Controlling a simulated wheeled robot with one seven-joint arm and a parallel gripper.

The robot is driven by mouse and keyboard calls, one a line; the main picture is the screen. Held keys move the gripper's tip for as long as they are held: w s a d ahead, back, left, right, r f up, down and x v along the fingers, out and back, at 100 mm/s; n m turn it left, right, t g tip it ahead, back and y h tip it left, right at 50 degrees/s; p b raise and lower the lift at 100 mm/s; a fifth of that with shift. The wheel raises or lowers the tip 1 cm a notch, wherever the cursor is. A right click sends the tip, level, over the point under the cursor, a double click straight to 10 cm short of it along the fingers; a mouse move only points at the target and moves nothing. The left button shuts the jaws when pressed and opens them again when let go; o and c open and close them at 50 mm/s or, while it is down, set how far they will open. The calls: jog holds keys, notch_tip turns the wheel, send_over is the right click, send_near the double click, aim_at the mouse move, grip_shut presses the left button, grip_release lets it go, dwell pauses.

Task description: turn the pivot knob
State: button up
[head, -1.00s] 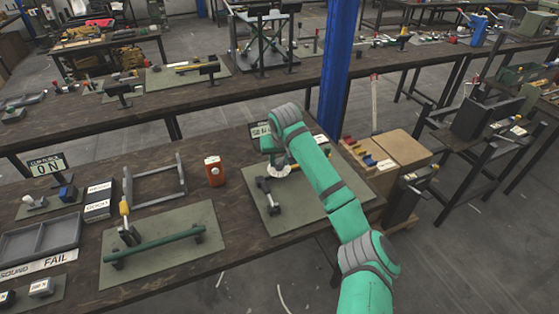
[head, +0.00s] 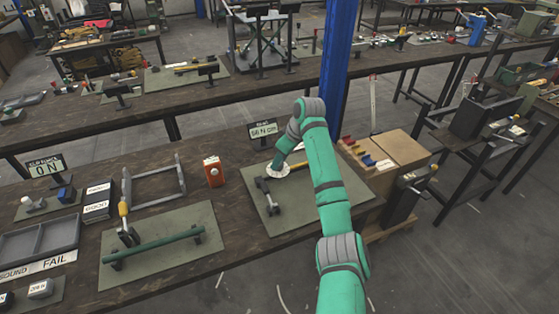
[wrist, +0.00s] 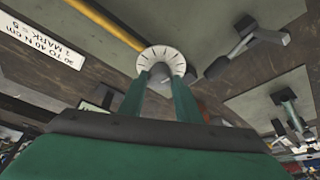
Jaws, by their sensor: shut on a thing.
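The pivot knob shows as a white round dial with dark marks (wrist: 170,54) at the upper middle of the wrist view. In the head view it is a pale disc (head: 270,173) low over the green mat (head: 252,213). My gripper (wrist: 161,78) has one finger on each side of the dial's centre and is shut on the knob; the grip itself is partly hidden. In the head view my gripper (head: 279,164) comes down on the disc from above. A display (head: 263,132) behind it seems to read 56 N cm. A label (wrist: 60,35) reads 30 to 40 N cm, 1 mark = 5.
A dark lever fixture (head: 268,196) stands on the mat close to the knob. A yellow rod (wrist: 108,26) passes near the dial. An orange box (head: 213,172) stands to the left. A blue post (head: 338,70) rises behind my arm.

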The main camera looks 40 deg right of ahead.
jog(key=n+y, duration=0.1)
jog(key=n, duration=0.1)
jog(key=n+g+y, duration=0.1)
jog(key=n, duration=0.2)
jog(key=shift+w+d+r, duration=0.1)
jog(key=shift+w, duration=0.1)
jog(key=shift+d+n+g+y, duration=0.1)
jog(key=shift+n+g+y, duration=0.3)
jog(key=shift+n, duration=1.2)
jog(key=o, duration=1.1)
jog(key=shift+c, duration=0.2)
jog(key=v, duration=1)
jog(key=shift+r, duration=0.4)
jog(key=shift+w, duration=0.1)
